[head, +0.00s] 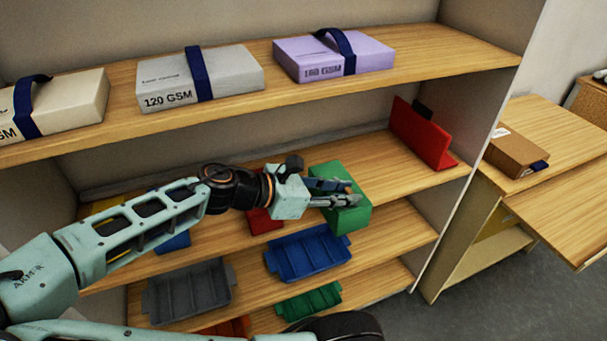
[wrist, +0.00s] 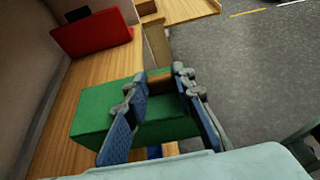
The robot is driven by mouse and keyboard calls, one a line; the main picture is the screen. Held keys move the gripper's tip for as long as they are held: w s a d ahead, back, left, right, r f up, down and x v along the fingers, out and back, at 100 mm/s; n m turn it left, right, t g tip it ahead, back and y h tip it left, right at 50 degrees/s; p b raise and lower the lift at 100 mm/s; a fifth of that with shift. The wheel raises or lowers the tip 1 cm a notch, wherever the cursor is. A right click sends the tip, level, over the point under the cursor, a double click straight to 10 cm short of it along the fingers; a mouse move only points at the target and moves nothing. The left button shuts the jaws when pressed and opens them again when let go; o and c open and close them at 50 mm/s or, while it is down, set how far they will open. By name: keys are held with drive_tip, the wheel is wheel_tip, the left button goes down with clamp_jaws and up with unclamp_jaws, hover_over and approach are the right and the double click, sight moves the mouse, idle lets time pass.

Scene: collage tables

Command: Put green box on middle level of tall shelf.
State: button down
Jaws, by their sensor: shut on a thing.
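The green box (head: 352,219) is at the front edge of the shelf level below the row of paper packs, on the tall shelf (head: 420,178). Part of the box reaches past and below that level's front edge in the head view. My gripper (head: 350,194) is shut on it from the left. In the wrist view the green box (wrist: 100,108) lies between and behind the two blue finger pads of my gripper (wrist: 160,76). I cannot tell whether the box touches the board.
A red bookend (head: 420,135) stands to the right on the same level. Paper packs (head: 215,80) fill the level above. A blue tray (head: 308,255), a grey tray (head: 190,292) and a green tray (head: 310,300) sit lower. A side table (head: 550,125) stands at right.

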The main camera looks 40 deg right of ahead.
sight(313, 173)
drive_tip(key=w+d+p, duration=0.1)
drive_tip(key=w+d, duration=0.3)
drive_tip(key=w, duration=1)
drive_tip(key=shift+w+a+f+p, duration=0.15)
drive_tip(key=shift+f+p, duration=0.1)
drive_tip(key=shift+f, duration=1.35)
drive_tip(key=shift+w+a+f+p, duration=0.1)
drive_tip(key=shift+w+f+p, duration=0.1)
drive_tip(key=shift+f, duration=1.4)
drive_tip(key=shift+w+d+f, duration=0.1)
drive_tip(key=shift+w+f, duration=0.1)
drive_tip(key=shift+f, duration=0.15)
drive_tip(key=c, duration=1.6)
unclamp_jaws()
